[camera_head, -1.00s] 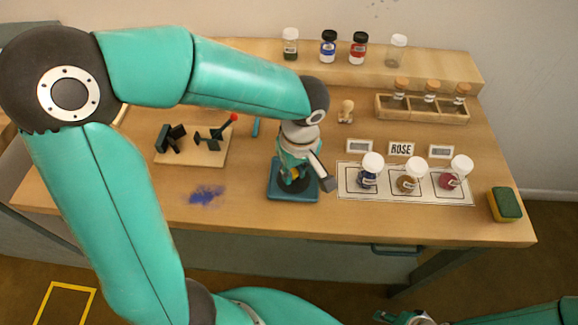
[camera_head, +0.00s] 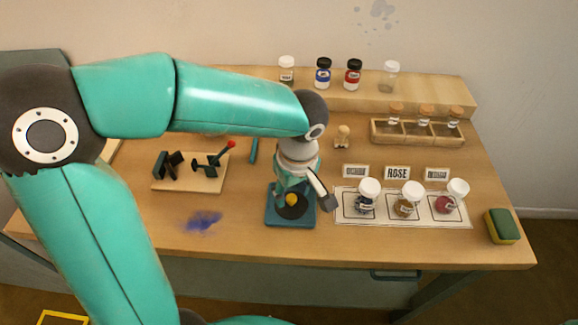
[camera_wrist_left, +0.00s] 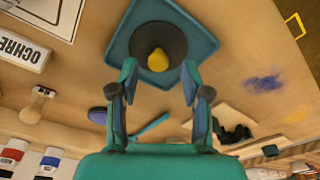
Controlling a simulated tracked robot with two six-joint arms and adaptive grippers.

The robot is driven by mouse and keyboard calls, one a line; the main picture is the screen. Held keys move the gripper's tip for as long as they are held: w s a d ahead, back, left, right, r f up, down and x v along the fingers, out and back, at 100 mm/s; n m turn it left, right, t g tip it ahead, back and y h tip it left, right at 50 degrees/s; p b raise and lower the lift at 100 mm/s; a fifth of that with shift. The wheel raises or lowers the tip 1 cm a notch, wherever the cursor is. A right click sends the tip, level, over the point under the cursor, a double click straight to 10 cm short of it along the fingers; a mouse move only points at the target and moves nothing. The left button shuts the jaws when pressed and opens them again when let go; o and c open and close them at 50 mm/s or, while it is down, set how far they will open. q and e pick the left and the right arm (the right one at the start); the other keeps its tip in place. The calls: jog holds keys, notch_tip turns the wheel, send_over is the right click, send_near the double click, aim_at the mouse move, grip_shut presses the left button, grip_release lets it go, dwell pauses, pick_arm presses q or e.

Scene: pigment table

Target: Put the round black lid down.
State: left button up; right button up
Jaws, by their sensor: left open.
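The round black lid (camera_head: 301,210) with a yellow knob (camera_head: 291,199) lies on the square teal tray (camera_head: 272,216) near the table's front edge. In the left wrist view, the lid (camera_wrist_left: 140,42) looks flat within the tray (camera_wrist_left: 204,42), with its yellow knob (camera_wrist_left: 159,61) facing the camera. My left gripper (camera_head: 300,190) is open and just above the lid. In the left wrist view its two fingers (camera_wrist_left: 158,76) stand apart on either side of the knob, with gaps visible. My right gripper is not in view.
Right of the tray, a white mat (camera_head: 402,218) holds three white-capped jars. A sponge (camera_head: 503,226) lies at the right edge. A board (camera_head: 185,184) with dark tools and a blue powder patch (camera_head: 203,221) lie left. A wooden rack (camera_head: 420,134) stands behind.

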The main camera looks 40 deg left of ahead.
aim_at(295, 209)
pick_arm(q)
notch_tip(295, 209, up, 9)
jog(key=d, duration=0.1)
jog(key=shift+s+p, duration=0.2)
jog(key=shift+p, duration=0.1)
jog(key=shift+r, duration=0.1)
